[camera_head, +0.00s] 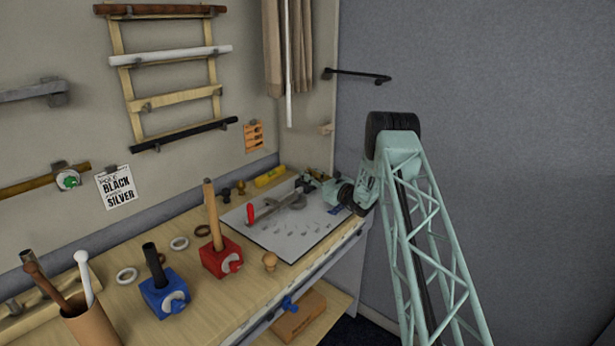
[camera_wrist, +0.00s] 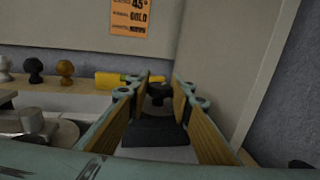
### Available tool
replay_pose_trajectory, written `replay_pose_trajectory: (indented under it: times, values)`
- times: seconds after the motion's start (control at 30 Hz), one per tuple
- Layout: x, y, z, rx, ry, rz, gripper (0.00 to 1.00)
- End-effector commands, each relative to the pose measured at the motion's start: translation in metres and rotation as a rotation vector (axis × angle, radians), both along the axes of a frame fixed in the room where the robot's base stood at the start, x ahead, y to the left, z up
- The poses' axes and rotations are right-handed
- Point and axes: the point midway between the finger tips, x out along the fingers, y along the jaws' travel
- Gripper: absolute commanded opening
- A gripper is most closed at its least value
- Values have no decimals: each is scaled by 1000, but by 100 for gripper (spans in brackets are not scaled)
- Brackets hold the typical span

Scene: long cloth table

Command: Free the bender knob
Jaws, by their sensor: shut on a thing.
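In the wrist view, a black round knob (camera_wrist: 158,91) stands between the fingertips of my gripper (camera_wrist: 160,84), above a dark block (camera_wrist: 155,132). My fingers have wood-coloured inner pads and are shut on this knob. In the head view, my gripper (camera_head: 312,184) is low over the far right end of a pale plate (camera_head: 285,242). The bender (camera_head: 289,201), a grey metal tool with a red-handled lever (camera_head: 250,214), lies on that plate. Its grey round part (camera_wrist: 30,122) shows at the left in the wrist view. The held knob cannot be made out in the head view.
A yellow tool (camera_head: 269,176) and several small knobs (camera_head: 226,194) stand behind the plate. The grey wall (camera_head: 480,110) is close on the right.

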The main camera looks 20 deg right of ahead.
Motion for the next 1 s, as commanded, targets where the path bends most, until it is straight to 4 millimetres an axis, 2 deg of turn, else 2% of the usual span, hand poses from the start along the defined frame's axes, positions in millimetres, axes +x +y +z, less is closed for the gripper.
replay_pose_trajectory:
  times: [1.0]
  values:
    - [0, 0, -3, -1, 0, 389, 10]
